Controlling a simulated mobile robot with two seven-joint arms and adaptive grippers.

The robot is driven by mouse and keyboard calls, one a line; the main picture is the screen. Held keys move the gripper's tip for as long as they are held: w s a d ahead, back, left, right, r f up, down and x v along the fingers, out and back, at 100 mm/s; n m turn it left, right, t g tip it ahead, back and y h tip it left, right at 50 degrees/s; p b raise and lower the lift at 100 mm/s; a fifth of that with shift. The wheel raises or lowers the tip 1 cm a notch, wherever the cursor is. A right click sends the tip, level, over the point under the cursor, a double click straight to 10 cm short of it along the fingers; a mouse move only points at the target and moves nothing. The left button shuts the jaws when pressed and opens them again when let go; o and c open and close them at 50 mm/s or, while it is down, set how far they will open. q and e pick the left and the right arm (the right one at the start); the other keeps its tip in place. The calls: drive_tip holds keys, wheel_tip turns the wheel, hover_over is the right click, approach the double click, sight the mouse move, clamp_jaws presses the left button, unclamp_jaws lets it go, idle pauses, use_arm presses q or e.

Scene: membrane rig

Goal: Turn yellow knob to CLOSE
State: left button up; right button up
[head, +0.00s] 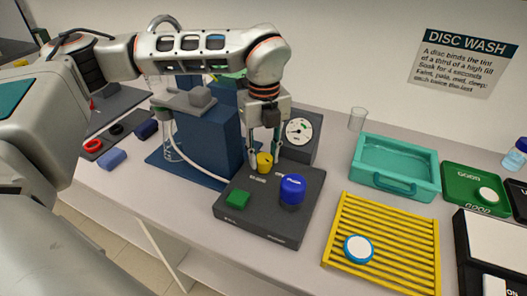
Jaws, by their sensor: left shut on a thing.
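The yellow knob (264,162) stands at the back of the dark grey control box (262,223). My left gripper (263,150) comes down over it from above, with its fingers on either side and shut on the knob. Small label marks show on the box near the knob, but they are too small to read. A blue knob (292,190) stands to the right on the same box, and a green button (237,199) lies at the front left. My right gripper is not in view.
A dial gauge (299,131) stands just behind the box. A dark blue block (207,140) is close on the left, with a white tube. A yellow rack (384,235) holding a white disc and a teal tray (396,165) are to the right.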

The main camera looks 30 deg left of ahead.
use_arm(q)
drive_tip(key=m, duration=0.2)
drive_tip(key=shift+r+m+p, duration=0.1)
drive_tip(key=shift+m+p, duration=0.2)
drive_tip(key=shift+m, duration=0.1)
drive_tip(key=m+p, duration=0.1)
drive_tip(key=m, duration=0.2)
drive_tip(key=shift+m, duration=0.3)
drive_tip(key=m+p, duration=0.1)
drive_tip(key=m, duration=0.4)
drive_tip(key=shift+m, duration=0.3)
drive_tip(key=shift+w, duration=0.1)
drive_tip(key=o, duration=1.1)
